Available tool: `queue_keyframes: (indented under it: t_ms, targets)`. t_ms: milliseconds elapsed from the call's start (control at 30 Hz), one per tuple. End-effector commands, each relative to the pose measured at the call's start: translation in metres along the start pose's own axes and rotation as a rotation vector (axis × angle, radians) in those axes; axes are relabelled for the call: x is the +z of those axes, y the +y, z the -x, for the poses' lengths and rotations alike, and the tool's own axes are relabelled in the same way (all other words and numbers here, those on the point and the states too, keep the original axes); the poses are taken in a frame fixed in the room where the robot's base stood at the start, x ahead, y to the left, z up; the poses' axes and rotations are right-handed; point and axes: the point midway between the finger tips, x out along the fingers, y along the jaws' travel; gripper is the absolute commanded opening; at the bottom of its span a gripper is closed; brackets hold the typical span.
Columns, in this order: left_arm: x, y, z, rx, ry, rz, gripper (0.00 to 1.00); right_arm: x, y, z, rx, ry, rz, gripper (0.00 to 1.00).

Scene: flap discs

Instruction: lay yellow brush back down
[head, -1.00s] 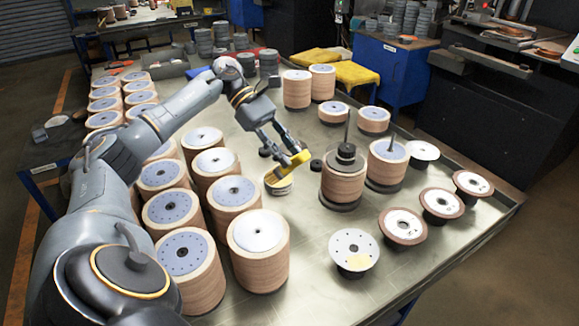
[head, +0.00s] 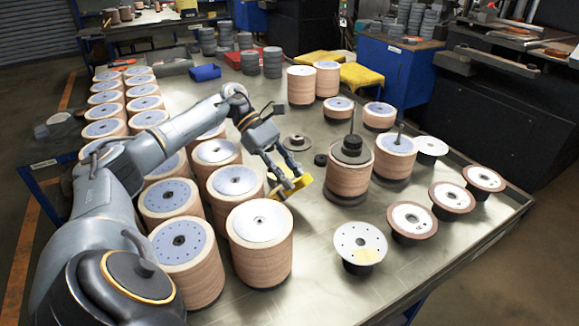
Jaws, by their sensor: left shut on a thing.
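The yellow brush (head: 301,184) is in the fingers of my left gripper (head: 285,178), which is shut on it. It is low over the metal table, just right of the stacks of tan discs with grey tops. Whether the brush touches the table is hard to tell. Its lower left part is partly hidden by the fingers. My right gripper does not show.
A tall disc stack (head: 261,252) stands just in front of the gripper. A stack on a spindle (head: 347,172) stands to the right. A small black disc (head: 320,160) lies between. Bare table (head: 315,225) lies in front of the brush.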

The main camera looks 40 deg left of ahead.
Motion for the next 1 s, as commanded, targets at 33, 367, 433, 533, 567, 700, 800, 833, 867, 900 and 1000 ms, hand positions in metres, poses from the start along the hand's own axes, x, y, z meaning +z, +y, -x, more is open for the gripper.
queue_keyframes:
  t_ms: [33, 367, 433, 533, 567, 700, 800, 833, 867, 900, 1000]
  targets:
    - [-0.002, 0.0, -0.002, 0.0, -0.001, 0.0, 0.0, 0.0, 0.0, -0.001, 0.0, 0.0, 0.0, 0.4]
    - [-0.002, 0.0, -0.002, 0.0, 0.0, -0.001, 0.4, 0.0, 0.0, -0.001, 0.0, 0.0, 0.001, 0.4]
    - [-0.002, 0.0, -0.002, 0.0, 0.0, -0.001, 0.54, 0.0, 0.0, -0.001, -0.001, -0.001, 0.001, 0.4]
    - [-0.002, 0.0, -0.002, 0.0, 0.0, -0.001, 0.56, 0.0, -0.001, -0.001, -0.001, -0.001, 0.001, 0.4]
    - [-0.002, 0.0, -0.002, 0.0, 0.0, -0.001, 0.56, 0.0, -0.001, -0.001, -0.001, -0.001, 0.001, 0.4]
    - [-0.003, 0.0, -0.002, -0.001, 0.0, 0.0, 0.56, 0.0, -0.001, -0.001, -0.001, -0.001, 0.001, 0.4]
    - [-0.003, 0.0, 0.001, 0.001, 0.0, 0.0, 0.56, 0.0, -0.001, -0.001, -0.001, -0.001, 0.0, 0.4]
    - [-0.003, 0.001, 0.003, 0.001, 0.001, 0.0, 0.56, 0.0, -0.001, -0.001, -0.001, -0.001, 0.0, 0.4]
    - [-0.002, 0.001, 0.006, 0.001, 0.001, 0.0, 0.56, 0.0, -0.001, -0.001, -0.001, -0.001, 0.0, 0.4]
    - [-0.002, 0.001, 0.011, 0.002, 0.001, -0.001, 0.56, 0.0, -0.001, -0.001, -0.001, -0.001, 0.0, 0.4]
    - [-0.002, 0.001, 0.029, 0.005, -0.001, 0.0, 0.56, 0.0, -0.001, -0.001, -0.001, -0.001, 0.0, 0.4]
